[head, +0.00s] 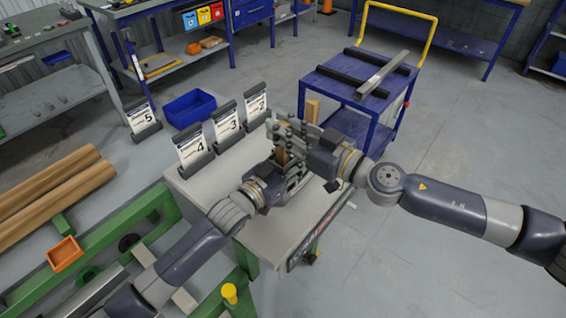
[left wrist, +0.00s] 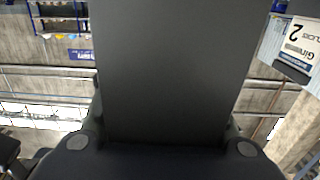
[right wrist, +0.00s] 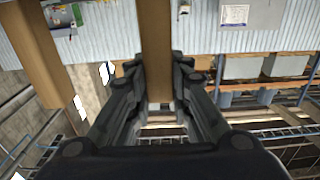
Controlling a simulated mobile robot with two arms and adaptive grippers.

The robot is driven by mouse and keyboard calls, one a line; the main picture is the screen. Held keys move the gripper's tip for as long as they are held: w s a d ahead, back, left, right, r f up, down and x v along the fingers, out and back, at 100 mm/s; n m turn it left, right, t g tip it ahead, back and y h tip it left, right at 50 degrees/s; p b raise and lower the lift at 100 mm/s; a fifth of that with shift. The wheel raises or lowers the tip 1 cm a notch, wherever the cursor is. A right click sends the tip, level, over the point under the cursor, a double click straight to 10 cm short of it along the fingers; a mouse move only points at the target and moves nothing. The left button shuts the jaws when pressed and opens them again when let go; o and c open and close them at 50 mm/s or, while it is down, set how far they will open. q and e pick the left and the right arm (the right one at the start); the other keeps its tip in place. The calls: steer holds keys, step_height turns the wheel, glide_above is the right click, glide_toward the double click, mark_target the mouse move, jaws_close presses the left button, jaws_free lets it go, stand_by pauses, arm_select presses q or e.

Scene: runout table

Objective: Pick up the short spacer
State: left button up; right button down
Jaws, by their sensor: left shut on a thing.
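Both my grippers meet above the work table, close together. A brown wooden piece (head: 281,156), which looks like the short spacer, shows between them. My left gripper (head: 292,172) is shut on it from the near side. In the left wrist view a dark flat surface (left wrist: 165,70) fills the middle and hides the fingertips. My right gripper (head: 287,132) is at the far side of the piece. In the right wrist view its fingers stand on either side of a wooden post (right wrist: 157,45); whether they press on it is unclear.
Another upright wooden block (head: 312,108) stands behind the right gripper; a similar post (right wrist: 40,60) shows in the right wrist view. Number signs (head: 228,122) line the far edge of the pale table (head: 205,195). A blue cart (head: 345,92) stands behind, with bars on top.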

stand_by(0.3)
step_height(320, 180, up, 18)
stand_by(0.6)
arm_select(q)
steer(key=o, duration=1.2)
steer(key=shift+o, duration=0.2)
